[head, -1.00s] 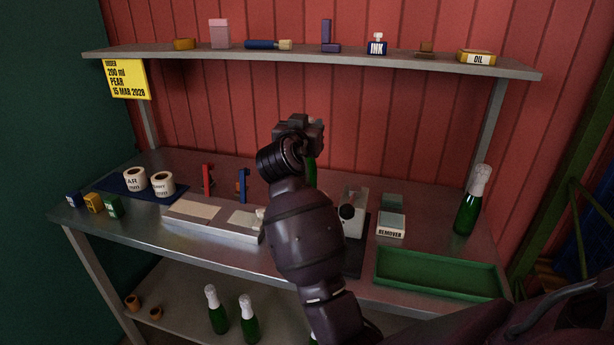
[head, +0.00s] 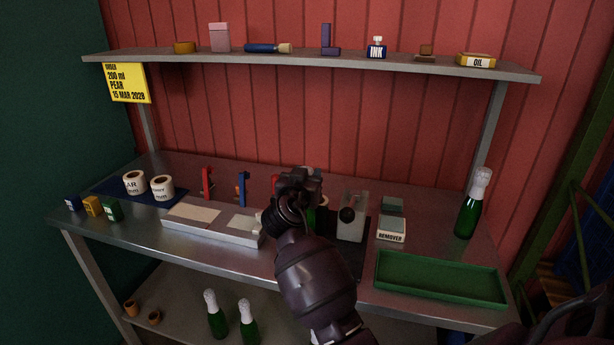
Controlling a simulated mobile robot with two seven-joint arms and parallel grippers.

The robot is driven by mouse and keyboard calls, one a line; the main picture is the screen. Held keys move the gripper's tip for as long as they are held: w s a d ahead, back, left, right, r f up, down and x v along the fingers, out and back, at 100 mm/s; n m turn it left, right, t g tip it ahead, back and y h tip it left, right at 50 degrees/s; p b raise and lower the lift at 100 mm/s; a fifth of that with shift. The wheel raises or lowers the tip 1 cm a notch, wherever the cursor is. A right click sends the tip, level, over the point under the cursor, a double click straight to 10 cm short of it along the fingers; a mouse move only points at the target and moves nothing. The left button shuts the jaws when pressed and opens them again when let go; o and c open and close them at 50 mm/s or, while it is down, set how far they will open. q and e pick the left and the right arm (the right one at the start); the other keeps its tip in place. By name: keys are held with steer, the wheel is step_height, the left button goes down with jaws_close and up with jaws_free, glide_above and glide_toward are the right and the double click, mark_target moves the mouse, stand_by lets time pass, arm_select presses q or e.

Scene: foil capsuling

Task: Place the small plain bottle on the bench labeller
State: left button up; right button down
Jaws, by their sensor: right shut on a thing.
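My right gripper (head: 300,188) is low over the middle of the bench, just left of a grey machine with a round black knob (head: 351,216) on a dark base, which looks like the bench labeller. The gripper is shut on a green bottle (head: 311,217). Only a sliver of the bottle's green glass shows beside the gripper and wrist. Its label side and its base are hidden, so I cannot tell whether it touches the machine. My left gripper is out of view.
A long grey fixture (head: 212,222) lies left of my arm. A remover box (head: 391,229), an empty green tray (head: 440,278) and a foil-topped bottle (head: 470,207) stand to the right. Label rolls (head: 162,187) sit on a blue mat at left. A shelf (head: 310,61) spans above.

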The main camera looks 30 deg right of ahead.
steer(key=shift+f, duration=0.1)
steer(key=c, duration=0.7)
jaws_free()
steer(key=shift+r, duration=0.2)
steer(key=shift+f, duration=0.1)
